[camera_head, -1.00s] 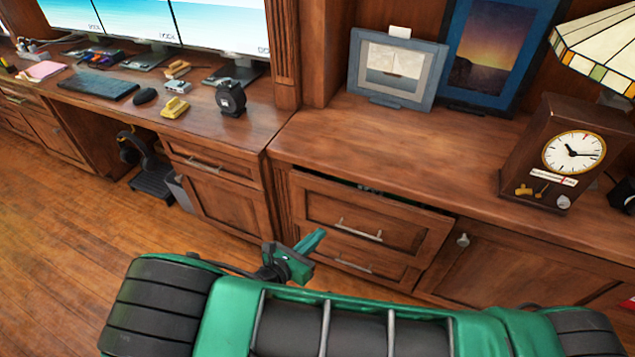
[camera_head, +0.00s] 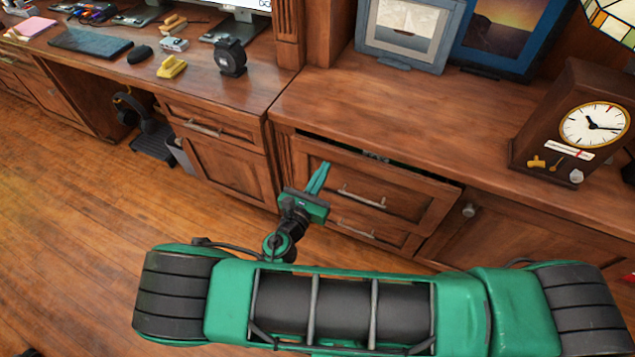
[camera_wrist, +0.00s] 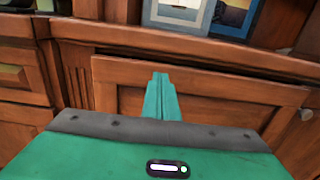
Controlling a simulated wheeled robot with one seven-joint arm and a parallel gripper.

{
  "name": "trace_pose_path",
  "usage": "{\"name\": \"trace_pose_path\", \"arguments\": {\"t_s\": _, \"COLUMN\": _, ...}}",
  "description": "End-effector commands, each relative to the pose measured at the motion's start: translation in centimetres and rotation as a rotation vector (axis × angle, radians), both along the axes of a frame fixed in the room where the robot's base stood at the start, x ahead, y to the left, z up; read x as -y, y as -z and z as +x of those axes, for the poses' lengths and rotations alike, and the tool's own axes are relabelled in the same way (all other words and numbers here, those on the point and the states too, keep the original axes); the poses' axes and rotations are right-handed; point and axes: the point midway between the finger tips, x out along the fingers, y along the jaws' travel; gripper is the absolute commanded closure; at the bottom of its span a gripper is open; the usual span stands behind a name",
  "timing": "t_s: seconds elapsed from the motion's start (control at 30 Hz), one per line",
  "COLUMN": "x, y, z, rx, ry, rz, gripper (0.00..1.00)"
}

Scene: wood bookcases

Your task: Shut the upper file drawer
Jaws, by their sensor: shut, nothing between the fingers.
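The upper file drawer (camera_head: 350,190) is a wide brown wooden front with a metal bar handle (camera_head: 362,198). It stands a little way open, with a dark gap along its top edge under the counter. In the wrist view the drawer front (camera_wrist: 215,105) fills the middle, with the gap above it. My green gripper (camera_head: 319,178) is shut and empty. Its fingertips are in front of the left part of the drawer front, left of the handle; I cannot tell whether they touch it. In the wrist view the closed fingers (camera_wrist: 160,82) overlap the drawer's upper left part.
A lower drawer (camera_head: 355,228) with its own handle lies below. A cabinet door (camera_head: 520,235) is to the right and a desk drawer (camera_head: 215,130) to the left. A clock (camera_head: 575,125) and framed pictures stand on the counter (camera_head: 400,115). The wooden floor (camera_head: 90,215) at left is clear.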

Motion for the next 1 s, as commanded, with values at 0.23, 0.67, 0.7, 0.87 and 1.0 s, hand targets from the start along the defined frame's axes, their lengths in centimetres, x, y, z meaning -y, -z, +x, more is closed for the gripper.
{"name": "trace_pose_path", "arguments": {"t_s": 0.23, "x": 1.2, "y": 0.0, "z": 3.2, "rx": 0.000, "ry": 0.001, "rz": 0.001, "gripper": 1.00}}
{"name": "trace_pose_path", "arguments": {"t_s": 0.67, "x": 1.5, "y": 0.0, "z": 4.1, "rx": -0.001, "ry": 0.001, "rz": 0.000, "gripper": 1.00}}
{"name": "trace_pose_path", "arguments": {"t_s": 0.7, "x": 1.5, "y": 0.0, "z": 4.1, "rx": -0.001, "ry": 0.001, "rz": 0.000, "gripper": 1.00}}
{"name": "trace_pose_path", "arguments": {"t_s": 0.87, "x": 1.9, "y": 0.0, "z": 4.9, "rx": 0.000, "ry": 0.004, "rz": 0.001, "gripper": 1.00}}
{"name": "trace_pose_path", "arguments": {"t_s": 1.0, "x": 2.7, "y": 0.0, "z": 7.1, "rx": 0.002, "ry": 0.006, "rz": 0.002, "gripper": 1.00}}
